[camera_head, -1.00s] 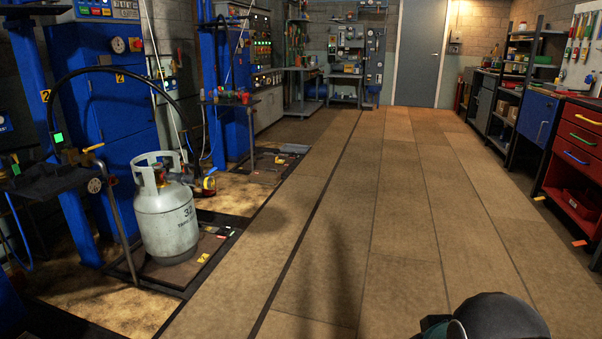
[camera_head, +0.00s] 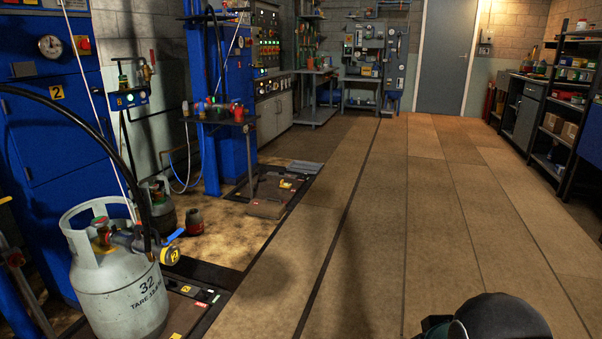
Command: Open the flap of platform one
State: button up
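A low floor scale platform (camera_head: 262,187) lies past the near cylinder, in front of a blue column. A small yellow label sits on it, too small to read. A brownish plate (camera_head: 266,208) lies at its front edge; I cannot tell whether it is a flap. The near platform (camera_head: 205,298) carries a grey gas cylinder (camera_head: 120,300) marked 32, with a hose on its valve. The blue cabinet behind it bears a yellow 2. I see no label that clearly reads one. My gripper is not in view; only a dark rounded part of my arm shows at the bottom right.
A dark cylinder (camera_head: 160,208) and a small red-topped item (camera_head: 194,221) stand between the platforms. A blue column (camera_head: 206,110) with a small shelf rises behind the far platform. Dark shelving (camera_head: 565,110) lines the right. The tiled floor (camera_head: 385,220) between is clear.

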aim_at(273, 209)
jog(key=u, duration=0.1)
jog(key=i, duration=1.9)
jog(key=u, duration=0.4)
jog(key=i, duration=2.6)
jog(key=u, duration=0.15)
